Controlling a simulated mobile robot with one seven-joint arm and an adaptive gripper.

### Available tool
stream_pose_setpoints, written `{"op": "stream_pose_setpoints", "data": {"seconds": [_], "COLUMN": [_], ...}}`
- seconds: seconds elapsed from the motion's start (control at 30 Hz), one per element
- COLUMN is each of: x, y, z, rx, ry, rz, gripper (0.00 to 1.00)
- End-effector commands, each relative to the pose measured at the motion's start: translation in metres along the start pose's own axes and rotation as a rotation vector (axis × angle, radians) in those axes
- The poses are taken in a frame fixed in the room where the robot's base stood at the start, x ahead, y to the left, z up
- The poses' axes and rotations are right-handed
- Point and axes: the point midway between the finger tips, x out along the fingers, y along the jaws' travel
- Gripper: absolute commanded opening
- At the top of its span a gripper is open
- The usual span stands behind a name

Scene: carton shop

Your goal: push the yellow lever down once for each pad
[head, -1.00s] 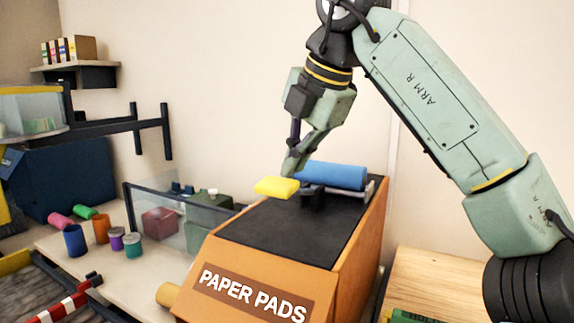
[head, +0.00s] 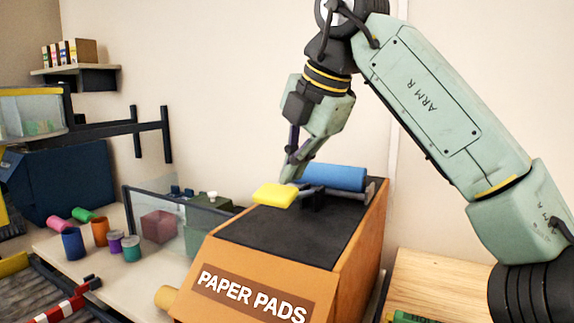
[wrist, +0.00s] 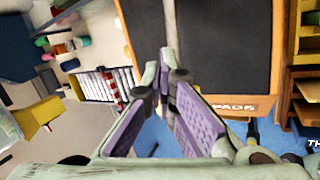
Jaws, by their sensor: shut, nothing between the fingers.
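The yellow lever (head: 274,195) is a flat paddle over the black top of the orange box marked PAPER PADS (head: 252,277). My gripper (head: 289,178) is shut and empty. Its fingertips point down at the back right edge of the paddle and appear to touch it. The wrist view shows the closed fingertips (wrist: 164,58) over the dark box top (wrist: 220,50); the yellow paddle cannot be made out there. A blue roller (head: 333,177) lies just behind the lever. No pad shows clearly near the box.
Several coloured rolls, among them a blue one (head: 73,243) and an orange one (head: 101,232), stand on the bench left of the box. A clear panel (head: 160,222) stands close to its left side. A wooden surface (head: 440,280) is at right.

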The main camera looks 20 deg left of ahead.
Motion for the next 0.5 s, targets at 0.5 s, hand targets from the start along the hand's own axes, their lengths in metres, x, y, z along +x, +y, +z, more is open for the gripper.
{"op": "stream_pose_setpoints", "data": {"seconds": [0.5], "x": [0.0045], "y": [-0.0032], "z": [-0.0053], "rx": [-0.004], "ry": [0.003], "rz": [0.0], "gripper": [0.0]}}
